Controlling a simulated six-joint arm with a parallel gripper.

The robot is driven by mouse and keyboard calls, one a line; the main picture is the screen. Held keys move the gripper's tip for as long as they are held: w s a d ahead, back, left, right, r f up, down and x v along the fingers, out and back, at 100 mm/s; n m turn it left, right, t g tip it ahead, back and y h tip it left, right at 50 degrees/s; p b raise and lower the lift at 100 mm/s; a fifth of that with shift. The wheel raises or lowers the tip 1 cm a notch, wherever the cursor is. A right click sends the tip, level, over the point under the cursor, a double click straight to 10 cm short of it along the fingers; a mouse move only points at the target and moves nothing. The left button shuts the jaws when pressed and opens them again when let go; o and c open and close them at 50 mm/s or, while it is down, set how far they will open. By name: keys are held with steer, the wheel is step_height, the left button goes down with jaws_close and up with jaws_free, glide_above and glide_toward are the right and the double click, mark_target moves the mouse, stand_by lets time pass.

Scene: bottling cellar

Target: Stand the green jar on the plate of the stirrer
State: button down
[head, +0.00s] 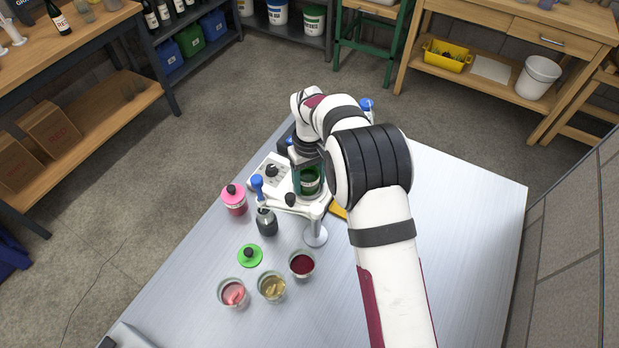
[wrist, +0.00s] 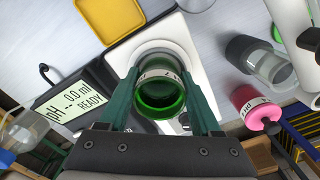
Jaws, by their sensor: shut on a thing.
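My gripper (head: 308,170) is shut on the green jar (head: 309,184), its fingers on either side of it. In the wrist view, my gripper (wrist: 162,100) holds the jar (wrist: 160,103), a green glass with a pale printed band. The stirrer (head: 262,172) is a white box at the table's far left part. In the wrist view, the stirrer (wrist: 205,70) shows its white body, with a round grey plate (wrist: 165,48) partly hidden behind the jar. The jar is over or at the plate. I cannot tell whether they touch.
A pH meter (wrist: 75,108) reading "READY" stands beside the stirrer. A white clamp arm (head: 290,204) and blue-topped parts crowd the jar. The table's right side (head: 465,215) is clear.

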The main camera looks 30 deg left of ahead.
steer(key=shift+f, duration=0.15)
jaws_free()
stand_by(0.4)
steer(key=shift+r, duration=3.05)
